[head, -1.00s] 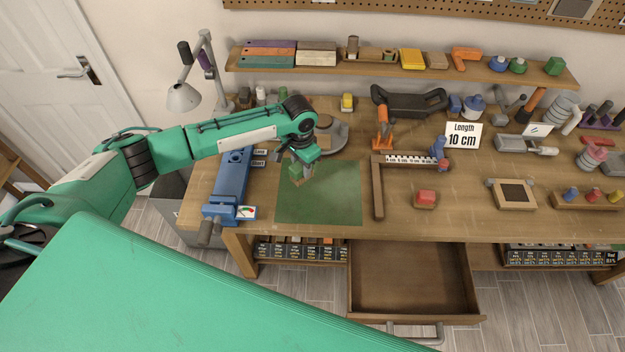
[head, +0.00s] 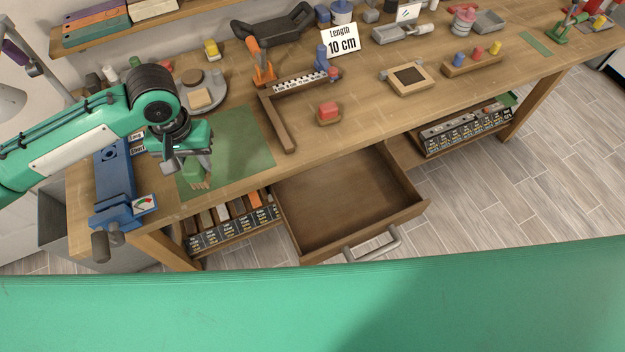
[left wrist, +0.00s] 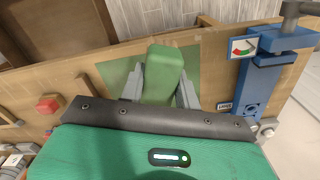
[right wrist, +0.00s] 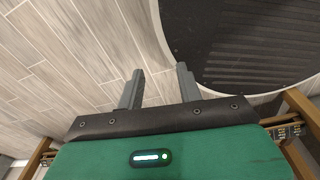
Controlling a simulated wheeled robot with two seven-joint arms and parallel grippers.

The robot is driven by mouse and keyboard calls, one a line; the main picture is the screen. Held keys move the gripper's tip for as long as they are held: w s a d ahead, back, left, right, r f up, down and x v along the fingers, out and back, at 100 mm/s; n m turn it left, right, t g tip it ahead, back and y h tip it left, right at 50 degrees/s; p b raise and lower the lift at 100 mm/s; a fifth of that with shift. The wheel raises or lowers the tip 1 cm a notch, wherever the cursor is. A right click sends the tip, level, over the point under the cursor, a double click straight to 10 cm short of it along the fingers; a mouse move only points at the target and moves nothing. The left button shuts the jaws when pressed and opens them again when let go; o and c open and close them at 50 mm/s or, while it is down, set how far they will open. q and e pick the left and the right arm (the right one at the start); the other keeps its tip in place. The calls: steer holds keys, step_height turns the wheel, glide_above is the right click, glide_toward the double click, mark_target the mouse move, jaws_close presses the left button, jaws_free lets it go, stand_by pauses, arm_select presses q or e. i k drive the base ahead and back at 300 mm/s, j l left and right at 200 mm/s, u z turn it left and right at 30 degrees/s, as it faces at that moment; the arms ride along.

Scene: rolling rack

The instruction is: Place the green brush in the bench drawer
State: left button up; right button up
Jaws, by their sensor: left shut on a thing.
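The green brush (head: 193,172) is in my left gripper (head: 190,158), over the left part of the green mat (head: 240,145) on the bench. In the left wrist view the brush's green body (left wrist: 163,72) sits between the two grey fingers; its far end is hidden. I cannot tell whether the brush touches the mat. The bench drawer (head: 345,205) is pulled open below the bench front, to the right of the gripper, and looks empty. My right gripper (right wrist: 160,85) is open and empty above the floor, seen only in the right wrist view.
A blue vise-like tool (head: 115,185) stands left of the mat. A wooden square with a ruler (head: 285,125) and a red block (head: 328,112) lie to its right. Labelled bins (head: 235,222) sit under the bench beside the drawer. The drawer's handle (head: 375,245) sticks out in front.

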mark_target(339, 193)
steer(key=z, duration=0.45)
steer(key=j+z, duration=0.15)
steer(key=z, duration=0.35)
steer(key=j+z, duration=0.1)
steer(key=z, duration=0.35)
steer(key=k+j+z, duration=0.1)
steer(key=j, duration=0.25)
steer(key=k+j+z, duration=0.15)
steer(key=j, duration=0.15)
steer(key=i, duration=0.05)
